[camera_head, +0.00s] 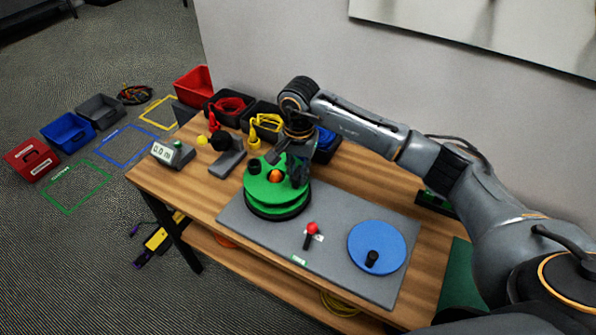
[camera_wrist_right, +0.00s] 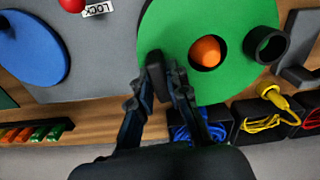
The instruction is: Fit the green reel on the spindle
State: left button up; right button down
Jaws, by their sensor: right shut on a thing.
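The green reel (camera_head: 262,192) has two green flanges and a black hollow handle (camera_wrist_right: 267,45) on top. It is over a round black base on the grey board (camera_head: 238,214). The orange tip of the spindle (camera_wrist_right: 207,52) shows inside the reel's centre hole, with a dark gap around it, so the reel is around the spindle. I cannot tell whether the reel rests fully down. My left gripper is not in view.
On the board are a red-knobbed lever (camera_head: 311,229) with a label and a blue disc (camera_head: 366,247) with a black knob. Black bins with red and yellow cables (camera_head: 267,122) stand along the back. A display box (camera_head: 172,153) is at the left end.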

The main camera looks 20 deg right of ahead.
jog(key=c, duration=1.2)
grip_release()
